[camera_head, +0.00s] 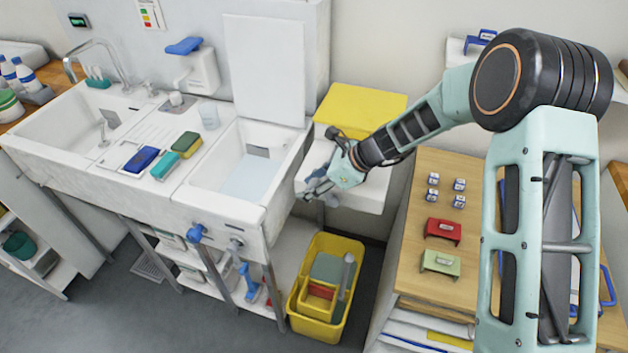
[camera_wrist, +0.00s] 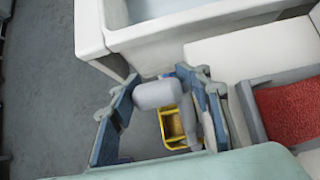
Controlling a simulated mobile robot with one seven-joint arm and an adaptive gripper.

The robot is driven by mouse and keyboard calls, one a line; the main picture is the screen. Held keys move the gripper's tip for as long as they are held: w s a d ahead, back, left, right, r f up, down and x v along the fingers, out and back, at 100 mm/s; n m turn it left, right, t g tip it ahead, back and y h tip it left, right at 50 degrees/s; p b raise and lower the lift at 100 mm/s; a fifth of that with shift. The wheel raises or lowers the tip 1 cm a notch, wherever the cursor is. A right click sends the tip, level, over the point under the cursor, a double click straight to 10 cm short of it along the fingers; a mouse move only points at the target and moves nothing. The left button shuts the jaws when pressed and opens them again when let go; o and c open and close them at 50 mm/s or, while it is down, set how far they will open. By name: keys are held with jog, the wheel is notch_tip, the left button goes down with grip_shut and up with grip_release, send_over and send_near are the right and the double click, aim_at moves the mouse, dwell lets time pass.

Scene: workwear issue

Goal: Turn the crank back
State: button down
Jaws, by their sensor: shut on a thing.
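My gripper (camera_head: 318,188) is at the right end of the sink unit, in front of the white box with a yellow top. In the wrist view its two blue-grey fingers (camera_wrist: 160,100) stand on either side of a pale grey, rounded handle (camera_wrist: 157,94), which I take to be the crank's grip. The gripper is shut on it. A pale grey bar (camera_wrist: 206,125) beside the right finger may be the crank's arm. In the head view the gripper hides the crank, so its turn angle cannot be told.
A yellow bucket (camera_head: 306,327) stands on the floor below the gripper. The sink basin's edge (camera_head: 222,203) is close on the left. The white box (camera_head: 372,196) is close on the right.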

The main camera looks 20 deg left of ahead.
jog(key=shift+s+a+f+h, duration=0.35)
jog(key=shift+s+a+h, duration=0.1)
jog(key=shift+s, duration=0.1)
jog(key=shift+w+r, duration=0.1)
jog(key=shift+w, duration=0.05)
dwell(0.7)
jog(key=c, duration=1.7)
grip_release()
jog(key=o, duration=0.5)
jog(key=shift+d+r, duration=0.15)
jog(key=shift+r, duration=0.05)
jog(key=shift+c, duration=0.2)
jog(key=shift+f, duration=0.1)
jog(key=shift+w, duration=0.1)
jog(key=v, duration=1.2)
